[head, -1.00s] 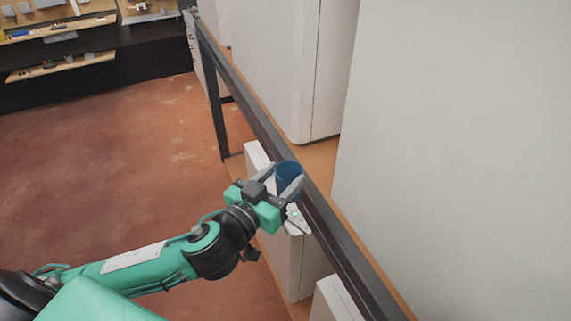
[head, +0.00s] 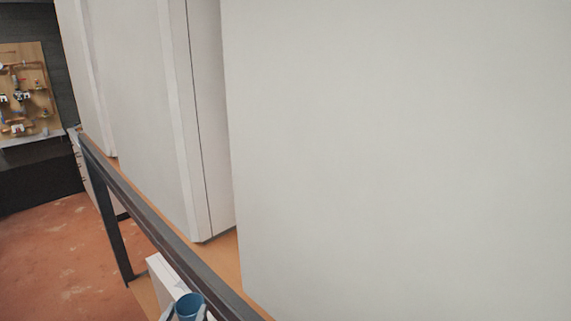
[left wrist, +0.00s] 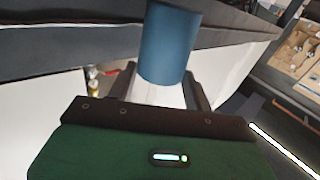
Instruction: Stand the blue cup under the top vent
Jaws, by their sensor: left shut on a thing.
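The blue cup (head: 190,306) shows at the bottom edge of the head view, its open rim facing up, beside the dark rail. My left gripper (head: 187,314) is shut on it, with only the finger ends in this view. No vent can be made out in either view. My right gripper is not in view.
Large pale cabinets (head: 390,150) fill the middle and right of the head view, on a wooden shelf (head: 228,262). A dark metal rail (head: 160,228) runs along its front. A lower white unit (head: 165,278) is near the cup. Open reddish floor (head: 50,250) lies at left.

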